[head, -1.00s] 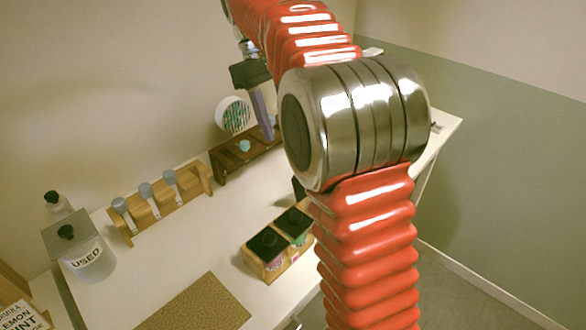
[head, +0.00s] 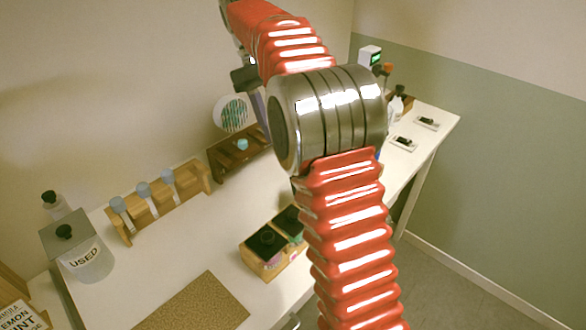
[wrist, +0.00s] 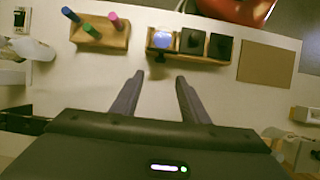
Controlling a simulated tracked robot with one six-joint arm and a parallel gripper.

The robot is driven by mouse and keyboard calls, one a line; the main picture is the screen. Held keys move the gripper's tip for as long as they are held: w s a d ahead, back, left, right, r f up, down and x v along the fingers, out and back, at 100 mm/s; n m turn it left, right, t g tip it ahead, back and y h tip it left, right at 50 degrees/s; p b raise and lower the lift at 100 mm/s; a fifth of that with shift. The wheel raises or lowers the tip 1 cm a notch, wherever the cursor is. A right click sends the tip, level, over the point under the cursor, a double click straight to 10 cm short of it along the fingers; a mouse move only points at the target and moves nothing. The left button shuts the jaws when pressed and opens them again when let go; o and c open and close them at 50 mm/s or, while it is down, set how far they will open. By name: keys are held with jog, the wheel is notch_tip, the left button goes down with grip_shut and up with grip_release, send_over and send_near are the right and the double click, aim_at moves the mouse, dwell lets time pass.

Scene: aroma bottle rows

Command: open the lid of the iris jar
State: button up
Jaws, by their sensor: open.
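A wooden rack (head: 270,275) of square jars stands at the table's front edge, partly hidden by my arm in the head view. The rack also shows in the wrist view (wrist: 205,60). Two jars have black lids on, the middle jar (wrist: 192,41) and the right jar (wrist: 220,46) there. The left jar (wrist: 162,40) shows a round bluish top, with a dark piece (wrist: 156,57) at its near side. I cannot read labels to tell which is iris. My gripper (wrist: 159,76) is open and empty, its fingertips pointing toward this left jar and apart from it.
A wooden block with coloured sticks (wrist: 98,35) stands left of the rack in the wrist view. A cork mat (head: 195,303), a USED canister (head: 88,262) and a holder with grey-capped vials (head: 160,205) are on the table. Bare tabletop lies between rack and holder.

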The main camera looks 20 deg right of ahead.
jog(key=x, duration=1.2)
jog(key=shift+f, duration=0.25)
jog(key=shift+s, duration=0.1)
jog(key=shift+c, duration=0.2)
grip_shut()
